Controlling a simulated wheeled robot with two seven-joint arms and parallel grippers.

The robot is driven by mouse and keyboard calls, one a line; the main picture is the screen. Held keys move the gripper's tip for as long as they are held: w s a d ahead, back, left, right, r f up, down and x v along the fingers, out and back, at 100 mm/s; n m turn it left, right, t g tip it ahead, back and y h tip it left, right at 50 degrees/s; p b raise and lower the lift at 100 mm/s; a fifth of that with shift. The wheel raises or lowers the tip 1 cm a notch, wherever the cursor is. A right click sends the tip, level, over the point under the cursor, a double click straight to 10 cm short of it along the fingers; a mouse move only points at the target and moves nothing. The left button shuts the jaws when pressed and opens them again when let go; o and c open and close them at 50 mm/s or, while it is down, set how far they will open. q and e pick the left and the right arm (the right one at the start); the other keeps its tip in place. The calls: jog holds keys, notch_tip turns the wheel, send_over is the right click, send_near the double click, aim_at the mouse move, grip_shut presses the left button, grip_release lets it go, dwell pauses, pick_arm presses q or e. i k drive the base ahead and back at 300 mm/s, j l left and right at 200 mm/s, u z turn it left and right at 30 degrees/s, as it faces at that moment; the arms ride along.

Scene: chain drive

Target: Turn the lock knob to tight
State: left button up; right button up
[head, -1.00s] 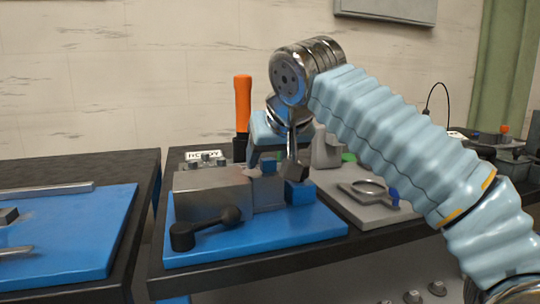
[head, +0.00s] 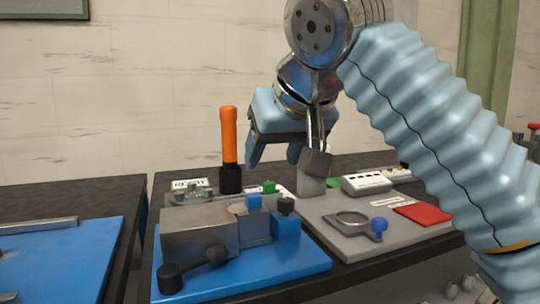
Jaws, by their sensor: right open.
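The task's lock knob is not labelled in view, and I cannot tell for sure which knob it is. A black knob (head: 286,205) stands upright on a blue block (head: 286,226) at the right end of the grey metal fixture (head: 199,235). A small blue knob (head: 254,202) sits just left of it. Another blue knob (head: 379,226) is beside the metal ring (head: 352,219) on the grey plate. My right gripper (head: 275,157) is open and empty, pointing down above the fixture and apart from the knobs. My left gripper is out of view.
A black crank handle (head: 192,268) lies at the fixture's front on the blue base (head: 247,275). An upright orange-handled tool (head: 229,140) stands behind. A red pad (head: 423,214) and a white box (head: 376,183) are at the right. Another blue plate (head: 55,258) lies left across a gap.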

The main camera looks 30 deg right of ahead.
aim_at(285, 204)
jog(key=k+j, duration=0.2)
jog(key=k, duration=0.3)
jog(key=k+j, duration=0.15)
jog(key=k, duration=0.35)
